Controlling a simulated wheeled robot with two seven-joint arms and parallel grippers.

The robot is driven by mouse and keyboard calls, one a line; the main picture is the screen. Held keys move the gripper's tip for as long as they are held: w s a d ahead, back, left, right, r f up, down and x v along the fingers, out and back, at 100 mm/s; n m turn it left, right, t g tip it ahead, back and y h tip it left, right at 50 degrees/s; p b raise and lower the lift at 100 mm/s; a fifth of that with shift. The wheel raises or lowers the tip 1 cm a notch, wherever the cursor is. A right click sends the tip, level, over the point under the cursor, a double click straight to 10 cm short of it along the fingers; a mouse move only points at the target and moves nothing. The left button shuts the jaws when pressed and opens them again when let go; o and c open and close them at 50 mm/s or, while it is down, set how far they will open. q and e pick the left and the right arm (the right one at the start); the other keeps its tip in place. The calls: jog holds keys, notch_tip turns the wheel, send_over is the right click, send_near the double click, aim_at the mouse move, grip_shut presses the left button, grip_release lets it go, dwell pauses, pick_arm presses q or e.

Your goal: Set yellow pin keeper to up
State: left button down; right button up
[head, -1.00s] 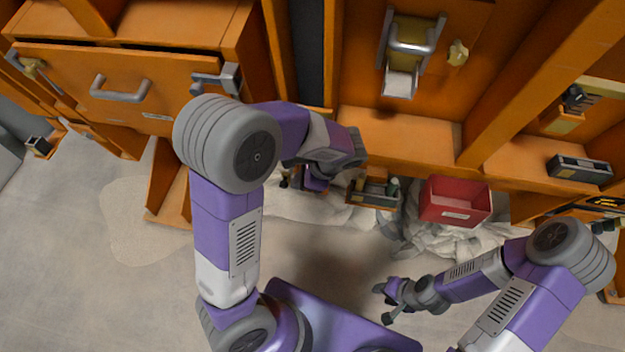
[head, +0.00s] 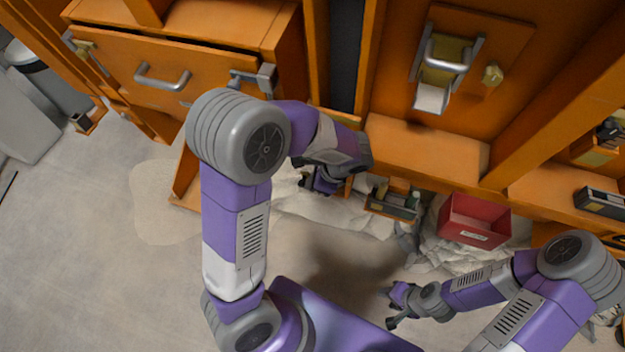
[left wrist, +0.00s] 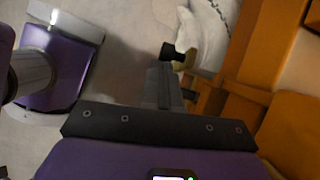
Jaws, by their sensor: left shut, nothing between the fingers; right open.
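I cannot tell for sure which part is the yellow pin keeper. On the orange panel in the head view there is a yellow plate (head: 436,73) behind a grey bar handle (head: 447,55), and a small yellow knob (head: 492,74) to its right. My left gripper (head: 318,186) hangs low in front of the orange unit, well below these parts and partly hidden by its wrist. In the left wrist view its fingers (left wrist: 166,80) are shut and empty. My right gripper (head: 392,307) is open and empty over the floor.
A red bin (head: 474,218) and a small tool tray (head: 391,203) sit low along the unit. Crumpled pale sheeting (head: 355,217) lies below them. A drawer with a grey handle (head: 162,78) is at the upper left. The grey floor (head: 90,250) at left is clear.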

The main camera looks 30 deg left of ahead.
pick_arm(q)
jog(key=shift+w+a+r, duration=0.15)
jog(key=shift+a+r, duration=0.1)
jog(key=shift+a, duration=0.25)
jog(key=d+f+p+v, duration=0.1)
jog(key=p+v, duration=0.4)
jog(key=v, duration=0.8)
jog(key=shift+d, duration=0.65)
jog(key=shift+w+f, duration=0.1)
jog(key=shift+w, duration=0.05)
